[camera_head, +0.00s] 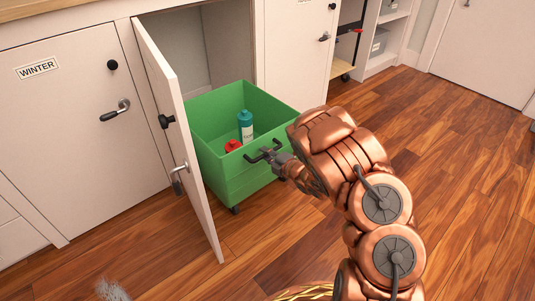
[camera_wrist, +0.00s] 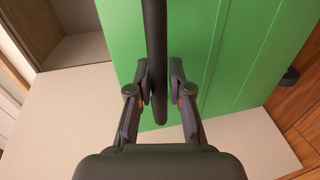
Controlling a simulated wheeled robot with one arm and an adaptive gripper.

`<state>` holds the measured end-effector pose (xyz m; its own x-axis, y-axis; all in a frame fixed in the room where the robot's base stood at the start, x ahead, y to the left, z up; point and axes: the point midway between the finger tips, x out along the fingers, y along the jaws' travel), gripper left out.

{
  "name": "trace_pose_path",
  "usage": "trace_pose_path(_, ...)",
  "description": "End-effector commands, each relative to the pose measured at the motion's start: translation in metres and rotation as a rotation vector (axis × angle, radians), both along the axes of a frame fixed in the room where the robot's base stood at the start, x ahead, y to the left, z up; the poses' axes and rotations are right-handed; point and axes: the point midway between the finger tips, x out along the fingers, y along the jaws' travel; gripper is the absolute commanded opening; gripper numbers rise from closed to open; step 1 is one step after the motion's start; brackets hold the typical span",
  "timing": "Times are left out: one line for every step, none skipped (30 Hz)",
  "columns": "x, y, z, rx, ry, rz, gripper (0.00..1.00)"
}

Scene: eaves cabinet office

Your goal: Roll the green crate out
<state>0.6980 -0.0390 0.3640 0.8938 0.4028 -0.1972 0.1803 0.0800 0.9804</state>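The green crate (camera_head: 245,180) stands upright on small dark casters, partly out of the open low cabinet. It holds a teal bottle (camera_head: 246,125) and a red-topped item (camera_head: 232,146). The crate's dark bar handle (camera_head: 264,151) is on its front wall. My gripper (camera_head: 278,158) is at this handle. In the wrist view my gripper (camera_wrist: 160,88) has its fingers close on both sides of the handle (camera_wrist: 155,45), apparently shut on it, with the green wall (camera_wrist: 230,60) behind. The finger contact is partly hidden.
The open cabinet door (camera_head: 180,140) stands just left of the crate, its lower edge above the wood floor. A shut door marked WINTER (camera_head: 75,130) is further left. Another shut door (camera_head: 298,40) is right of the opening. The floor (camera_head: 460,130) to the right is clear.

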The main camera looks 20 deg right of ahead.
Motion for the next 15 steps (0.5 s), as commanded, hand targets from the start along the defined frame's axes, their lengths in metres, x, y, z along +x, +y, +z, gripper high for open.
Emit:
trace_pose_path(0.0002, -0.0009, 0.0002, 0.000, -0.001, -0.002, 0.26)
trace_pose_path(0.0003, -0.0014, 0.0003, 0.000, -0.001, -0.003, 0.29)
trace_pose_path(0.0003, -0.0020, 0.0004, 0.000, -0.001, -0.005, 0.34)
trace_pose_path(0.0004, -0.0024, 0.0004, 0.000, -0.001, -0.006, 0.37)
trace_pose_path(0.0004, -0.0028, 0.0004, 0.000, -0.001, -0.006, 0.40)
trace_pose_path(0.0005, -0.0031, 0.0007, 0.000, -0.001, -0.007, 0.41)
trace_pose_path(0.0005, -0.0033, 0.0007, 0.000, -0.001, -0.007, 0.41)
trace_pose_path(0.0006, -0.0034, 0.0007, 0.000, -0.001, -0.008, 0.41)
trace_pose_path(0.0006, -0.0035, 0.0008, 0.000, -0.001, -0.008, 0.41)
trace_pose_path(0.0007, -0.0035, 0.0008, 0.000, -0.002, -0.008, 0.41)
trace_pose_path(0.0008, -0.0035, 0.0009, 0.000, -0.002, -0.008, 0.41)
trace_pose_path(0.0008, -0.0035, 0.0009, 0.000, -0.002, -0.008, 0.41)
trace_pose_path(0.0006, -0.0034, 0.0010, 0.000, -0.002, -0.008, 0.41)
trace_pose_path(0.0005, -0.0035, 0.0010, 0.000, -0.002, -0.009, 0.41)
trace_pose_path(-0.0002, -0.0038, 0.0013, -0.001, -0.003, -0.009, 0.41)
